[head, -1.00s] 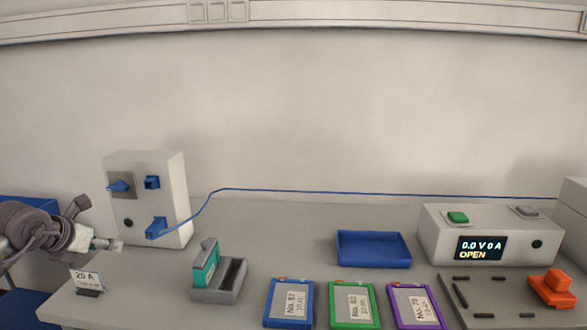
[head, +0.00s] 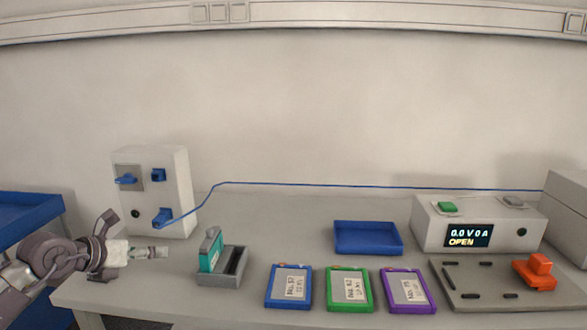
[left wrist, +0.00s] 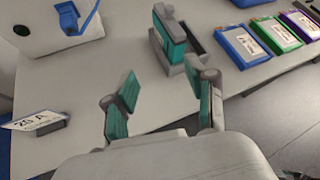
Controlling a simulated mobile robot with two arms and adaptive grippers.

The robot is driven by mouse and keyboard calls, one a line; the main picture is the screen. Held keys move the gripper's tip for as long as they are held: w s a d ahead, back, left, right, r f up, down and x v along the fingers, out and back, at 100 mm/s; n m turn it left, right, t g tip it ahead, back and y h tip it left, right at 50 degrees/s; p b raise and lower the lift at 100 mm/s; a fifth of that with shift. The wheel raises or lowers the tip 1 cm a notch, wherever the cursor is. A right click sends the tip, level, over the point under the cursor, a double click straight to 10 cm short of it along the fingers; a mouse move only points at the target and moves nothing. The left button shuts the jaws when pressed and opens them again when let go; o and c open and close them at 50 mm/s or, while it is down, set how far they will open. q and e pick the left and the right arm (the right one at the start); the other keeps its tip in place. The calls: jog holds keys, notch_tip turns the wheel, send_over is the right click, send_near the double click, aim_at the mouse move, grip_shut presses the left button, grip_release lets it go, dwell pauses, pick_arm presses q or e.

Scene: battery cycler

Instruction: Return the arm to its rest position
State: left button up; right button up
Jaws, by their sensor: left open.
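My left gripper (head: 150,252) is at the left end of the table in the head view, in front of the white box and left of the grey holder. In the left wrist view its two teal-padded fingers (left wrist: 162,100) are spread apart with nothing between them. The grey holder (head: 221,279) with a teal-and-grey piece (head: 210,252) stands to its right, apart from the fingers. The piece also shows beyond the fingers in the left wrist view (left wrist: 172,38). My right gripper is not in view.
The white box (head: 178,190) has blue plugs and a cable. A 20 A card (left wrist: 38,121) stands near the gripper. Three framed cells, blue (head: 288,306), green (head: 349,308) and purple (head: 409,308), lie on the table (head: 290,235). A blue tray (head: 368,250) and cycler (head: 425,232) stand right.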

pick_arm(q)
jog(key=s+d+r+n+t+h, duration=0.2)
jog(key=s+d+n+t+h, duration=0.15)
jog(key=d, duration=0.35)
jog(key=s+d+r+n+t+h, duration=0.1)
jog(key=s+d+n+t+h, duration=0.2)
jog(key=d+n, duration=0.35)
jog(key=s+a+f+n+g+y, duration=0.1)
jog(key=s+a+f+n+y, duration=0.3)
jog(key=f+n+y, duration=0.5)
jog(key=s+a+f+n+y, duration=0.4)
jog(key=f+n+y, duration=0.15)
jog(key=n, duration=0.65)
jog(key=s+d+f+n+g+h, duration=0.1)
jog(key=s+d+f+n+g, duration=0.2)
jog(key=s+f+g, duration=0.65)
jog(key=s+d+f+n+g+h, duration=0.25)
jog(key=s+f, duration=0.35)
jog(key=s, duration=0.8)
notch_tip(320, 180, down, 26)
jog(key=s+f+g, duration=0.1)
jog(key=s+g, duration=0.1)
jog(key=s+a+f+g, duration=0.1)
jog(key=s+a+f, duration=0.1)
jog(key=s+f, duration=1.3)
jog(key=shift+s+a+m+y, duration=0.2)
jog(key=shift+s+m+y, duration=0.25)
jog(key=shift+s, duration=0.3)
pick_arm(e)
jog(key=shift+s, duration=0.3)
